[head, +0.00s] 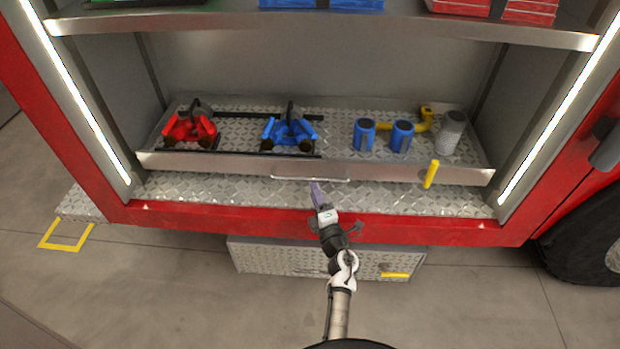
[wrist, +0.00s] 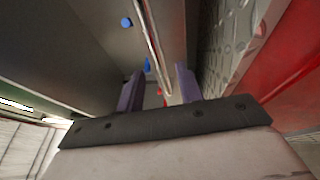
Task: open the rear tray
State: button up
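The tray (head: 215,163) is a silver diamond-plate tray in the red truck's open compartment. Its front wall carries a thin metal bar handle (head: 310,179). My gripper (head: 316,187) is just in front of and below this handle, near its middle. In the wrist view my gripper (wrist: 159,85) has its two purple fingers spread apart. The handle (wrist: 152,42) runs lengthwise through the gap between them in that picture. I cannot tell whether the fingertips reach past the bar; the fingers are not closed on it.
The tray holds a red tool (head: 191,128), a blue tool (head: 289,130), blue cylinders (head: 402,136), a grey cylinder (head: 452,131) and yellow piping. A yellow latch (head: 431,174) is on its front right. A lower diamond-plate step (head: 290,258) and a shelf (head: 300,28) lie below and above.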

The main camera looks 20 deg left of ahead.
aim_at(310, 179)
jog(key=x, duration=0.6)
jog(key=shift+s, duration=0.1)
jog(key=shift+c, duration=0.4)
grip_shut()
